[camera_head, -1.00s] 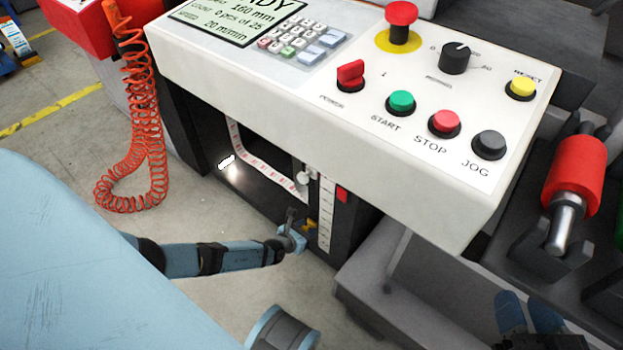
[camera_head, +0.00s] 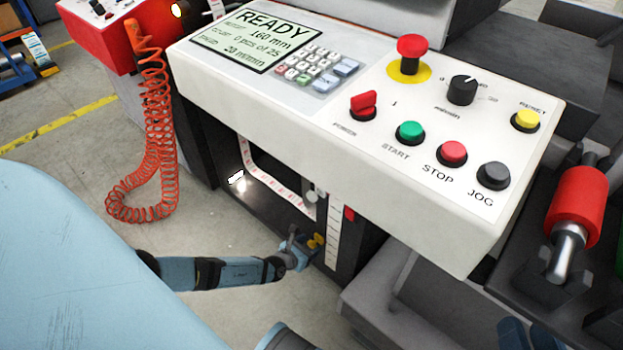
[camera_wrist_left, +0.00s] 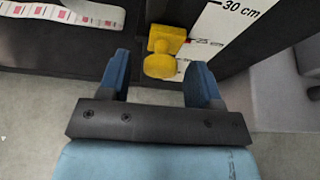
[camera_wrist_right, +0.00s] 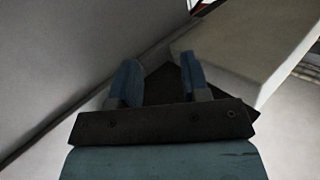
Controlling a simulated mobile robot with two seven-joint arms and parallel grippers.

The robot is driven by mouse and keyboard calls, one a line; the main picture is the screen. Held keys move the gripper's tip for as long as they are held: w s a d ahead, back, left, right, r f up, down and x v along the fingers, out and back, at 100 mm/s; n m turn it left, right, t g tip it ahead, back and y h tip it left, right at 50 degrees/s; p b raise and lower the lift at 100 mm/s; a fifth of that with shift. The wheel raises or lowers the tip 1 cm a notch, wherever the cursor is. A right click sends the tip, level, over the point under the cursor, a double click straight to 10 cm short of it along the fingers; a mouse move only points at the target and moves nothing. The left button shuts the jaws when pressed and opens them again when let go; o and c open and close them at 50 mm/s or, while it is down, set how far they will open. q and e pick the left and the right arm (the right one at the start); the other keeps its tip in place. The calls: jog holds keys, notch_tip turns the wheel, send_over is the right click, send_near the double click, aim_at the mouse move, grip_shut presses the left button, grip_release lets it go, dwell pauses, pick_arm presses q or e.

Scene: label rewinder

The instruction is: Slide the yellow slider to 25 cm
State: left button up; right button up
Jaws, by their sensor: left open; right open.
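The yellow slider (camera_head: 317,240) sits low on the machine's front, beside a white vertical scale (camera_head: 333,236). In the left wrist view the slider (camera_wrist_left: 163,45) has a round knob facing me, and its plate is level with the red 25 cm mark (camera_wrist_left: 205,41). The 30 cm mark is above it. My left gripper (camera_wrist_left: 160,63) is open, with a finger on each side of the knob and visible gaps on both sides. My right gripper (camera_wrist_right: 158,62) is open and empty, far from the slider; its fingers show at the bottom right of the head view.
A white control panel (camera_head: 330,110) with buttons overhangs the scale. A label strip (camera_head: 275,187) runs left of the scale. A coiled orange cable (camera_head: 160,150) hangs at the left. A red roller (camera_head: 580,203) is at the right. The right wrist view shows a pale box close by.

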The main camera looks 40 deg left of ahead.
pick_arm(q)
jog(key=p+v, duration=0.4)
jog(key=v, duration=0.7)
jog(key=shift+s+r, duration=0.15)
jog(key=shift+s, duration=0.2)
pick_arm(e)
jog(key=r, duration=0.2)
jog(key=r+t, duration=0.1)
jog(key=r+m+t, duration=0.1)
jog(key=r, duration=0.1)
jog(key=shift+s+d+r, duration=0.15)
jog(key=shift+s+r, duration=0.1)
jog(key=shift+r, duration=0.1)
pick_arm(q)
jog(key=shift+a, duration=0.1)
